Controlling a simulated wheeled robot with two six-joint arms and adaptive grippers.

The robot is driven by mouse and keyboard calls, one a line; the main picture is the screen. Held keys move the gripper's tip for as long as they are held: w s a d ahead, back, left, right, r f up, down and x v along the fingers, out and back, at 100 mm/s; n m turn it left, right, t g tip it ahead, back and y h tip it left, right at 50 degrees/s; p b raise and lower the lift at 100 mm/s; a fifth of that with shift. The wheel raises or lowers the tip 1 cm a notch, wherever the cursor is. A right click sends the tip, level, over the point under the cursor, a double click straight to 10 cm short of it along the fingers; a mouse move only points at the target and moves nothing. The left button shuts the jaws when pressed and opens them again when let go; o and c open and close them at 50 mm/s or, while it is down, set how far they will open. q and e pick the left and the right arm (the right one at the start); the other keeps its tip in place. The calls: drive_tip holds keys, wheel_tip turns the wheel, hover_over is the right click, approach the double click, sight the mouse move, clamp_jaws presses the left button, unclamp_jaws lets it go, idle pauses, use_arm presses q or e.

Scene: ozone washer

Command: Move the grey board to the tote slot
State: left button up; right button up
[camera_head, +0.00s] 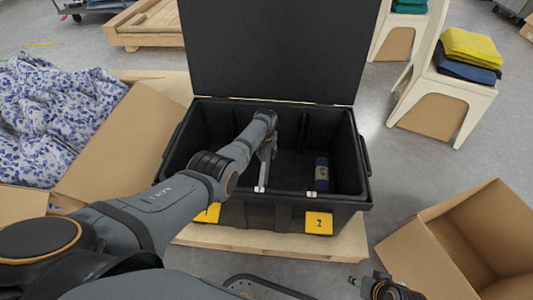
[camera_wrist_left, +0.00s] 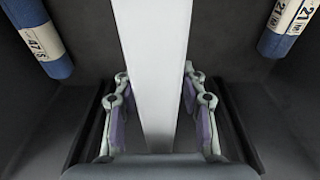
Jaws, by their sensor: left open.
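The grey board (camera_head: 264,172) stands on edge inside the open black tote (camera_head: 340,211), partly hidden by my left arm. In the left wrist view the pale grey board (camera_wrist_left: 157,70) runs lengthwise between the open fingers of my left gripper (camera_wrist_left: 157,105). Dark gaps show on both sides, so the fingers look apart from it. My left arm reaches down into the tote. My right gripper (camera_head: 366,284) is low at the bottom edge of the head view, outside the tote, too small and cut off to tell its state.
A blue roll (camera_head: 321,173) stands in the tote's right part; the left wrist view shows blue rolls at left (camera_wrist_left: 42,42) and right (camera_wrist_left: 287,25). The tote's lid (camera_head: 275,50) is raised. An open cardboard box (camera_head: 460,245) stands at right, patterned cloth (camera_head: 45,115) at left.

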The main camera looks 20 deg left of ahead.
use_arm(q)
drive_tip(key=r, duration=0.4)
drive_tip(key=s+r, duration=0.1)
drive_tip(key=r, duration=0.7)
drive_tip(key=shift+s+d, duration=0.2)
drive_tip(key=shift+s, duration=0.2)
drive_tip(key=shift+f, duration=0.15)
